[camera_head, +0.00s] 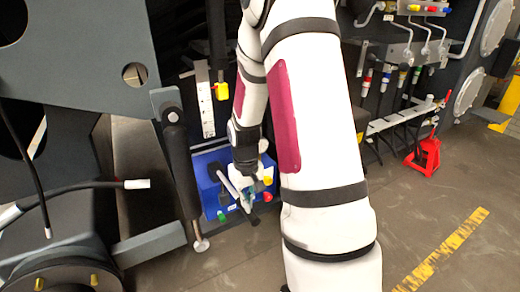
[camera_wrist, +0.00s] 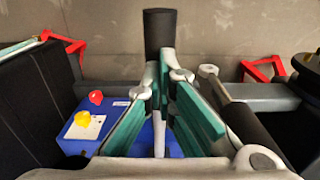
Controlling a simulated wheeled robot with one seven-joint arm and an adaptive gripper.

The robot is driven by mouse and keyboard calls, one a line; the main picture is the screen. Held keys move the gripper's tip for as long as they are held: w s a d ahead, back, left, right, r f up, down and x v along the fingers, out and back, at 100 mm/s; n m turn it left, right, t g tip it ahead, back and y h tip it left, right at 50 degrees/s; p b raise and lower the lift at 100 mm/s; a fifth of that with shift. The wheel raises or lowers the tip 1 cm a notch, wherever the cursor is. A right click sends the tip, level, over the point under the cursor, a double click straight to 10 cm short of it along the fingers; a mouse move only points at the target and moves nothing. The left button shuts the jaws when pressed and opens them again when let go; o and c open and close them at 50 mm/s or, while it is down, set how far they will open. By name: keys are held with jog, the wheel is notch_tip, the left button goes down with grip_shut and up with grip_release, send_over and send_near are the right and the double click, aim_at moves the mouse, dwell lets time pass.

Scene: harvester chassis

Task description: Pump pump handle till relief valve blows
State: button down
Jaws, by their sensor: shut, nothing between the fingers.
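The blue pump unit (camera_head: 207,187) stands low, left of my arm. Its pale handle bar (camera_head: 235,190) slants down to the right and ends in a dark grip (camera_head: 254,219). My gripper (camera_head: 256,194) is close beside the handle, partly hidden by my arm. In the wrist view my gripper (camera_wrist: 166,76) is shut, its green-padded fingers converging with nothing held. The dark grip (camera_wrist: 160,34) shows just beyond the fingertips; I cannot tell whether they touch. The blue unit (camera_wrist: 122,126) carries a yellow knob (camera_wrist: 83,119) and a red knob (camera_wrist: 95,97). I cannot tell which part is the relief valve.
A dark cylinder (camera_head: 178,160) with a rod stands just left of the pump. Grey chassis plates (camera_head: 80,55) fill the left. A red jack stand (camera_head: 428,155) is at the right.

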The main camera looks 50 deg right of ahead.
jog(key=shift+w+f+b, duration=0.15)
jog(key=shift+f+b, duration=0.25)
jog(key=shift+f, duration=0.4)
notch_tip(320, 180, up, 6)
jog(key=p, duration=0.4)
jog(key=shift+f, duration=0.35)
notch_tip(320, 180, up, 12)
dwell(0.4)
